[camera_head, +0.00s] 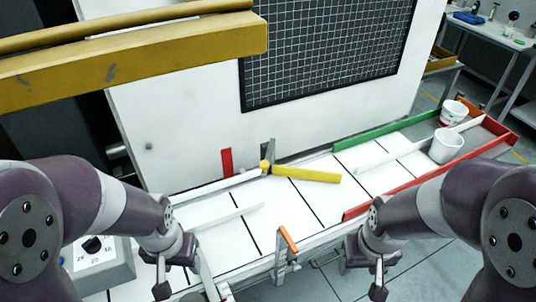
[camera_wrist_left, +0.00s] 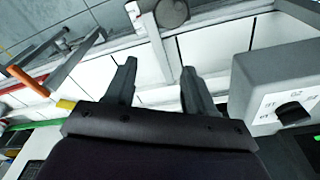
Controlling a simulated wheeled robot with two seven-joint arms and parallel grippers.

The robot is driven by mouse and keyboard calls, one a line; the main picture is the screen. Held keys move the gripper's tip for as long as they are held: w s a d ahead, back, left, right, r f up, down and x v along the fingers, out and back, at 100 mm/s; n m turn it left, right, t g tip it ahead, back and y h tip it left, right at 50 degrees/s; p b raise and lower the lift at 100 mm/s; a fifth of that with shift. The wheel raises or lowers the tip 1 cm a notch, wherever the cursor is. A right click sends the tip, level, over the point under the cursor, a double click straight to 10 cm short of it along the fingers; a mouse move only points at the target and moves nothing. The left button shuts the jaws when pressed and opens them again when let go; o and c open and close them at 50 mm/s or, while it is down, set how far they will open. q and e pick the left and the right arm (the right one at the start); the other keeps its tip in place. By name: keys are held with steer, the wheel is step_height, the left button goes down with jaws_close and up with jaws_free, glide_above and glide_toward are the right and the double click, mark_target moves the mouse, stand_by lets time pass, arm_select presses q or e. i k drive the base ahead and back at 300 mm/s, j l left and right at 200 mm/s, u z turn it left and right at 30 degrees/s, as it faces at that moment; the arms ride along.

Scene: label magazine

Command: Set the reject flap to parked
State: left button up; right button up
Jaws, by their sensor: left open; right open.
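A yellow bar (camera_head: 305,173), which looks like the reject flap, lies slanted across the white conveyor from a pivot post (camera_head: 266,167) at its left end. I cannot read any parked mark. A yellow piece, probably its end, shows in the left wrist view (camera_wrist_left: 65,104). An orange-handled lever (camera_head: 288,240) stands at the conveyor's near edge; it also shows in the left wrist view (camera_wrist_left: 30,82). My left gripper (camera_head: 185,287) is open and empty over the near left, its fingers apart in the left wrist view (camera_wrist_left: 158,88). My right gripper (camera_head: 372,275) is open at the near right, clear of the bar.
A grey box with a black dial (camera_head: 94,247) stands at the near left. Green (camera_head: 385,130) and red (camera_head: 420,178) rails edge the right lane, where white cups (camera_head: 447,145) stand. A white cabinet with a mesh window (camera_head: 320,50) backs the conveyor. A yellow beam (camera_head: 130,55) hangs upper left.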

mark_target(277, 170)
steer(key=i+l, duration=0.2)
steer(key=l, duration=0.2)
steer(key=i+l+z, duration=0.1)
steer(key=l, duration=0.25)
steer(key=i+l, duration=0.25)
steer(key=l, duration=0.15)
steer(key=z, duration=0.05)
